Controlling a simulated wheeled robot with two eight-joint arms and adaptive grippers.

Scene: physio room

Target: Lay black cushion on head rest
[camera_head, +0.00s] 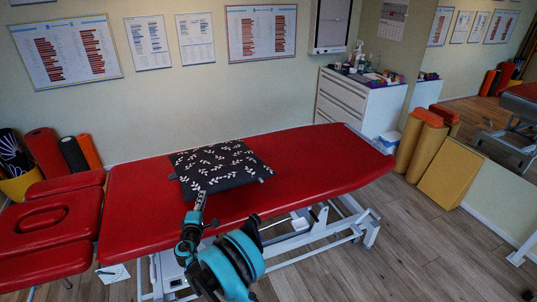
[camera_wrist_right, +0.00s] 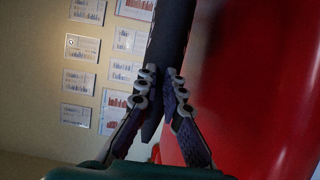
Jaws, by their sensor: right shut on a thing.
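The black cushion (camera_head: 220,166), with a white leaf pattern, is over the middle of the red treatment table (camera_head: 320,165). I cannot tell whether it rests on the table or hangs just above it. My right gripper (camera_head: 200,196) is at the cushion's near edge. In the right wrist view my right gripper (camera_wrist_right: 160,78) is shut on the dark edge of the cushion (camera_wrist_right: 172,35), with a finger on each side. The red head rest (camera_head: 45,217), with an oval face hole, is at the table's left end, left of the cushion. My left gripper is not in view.
Rolled mats (camera_head: 45,152) stand against the wall behind the head rest. A white drawer cabinet (camera_head: 350,105) with bottles on top is at the back right, with yellow rolls (camera_head: 425,150) beside it. The table's right part is bare. Wooden floor is open at the right.

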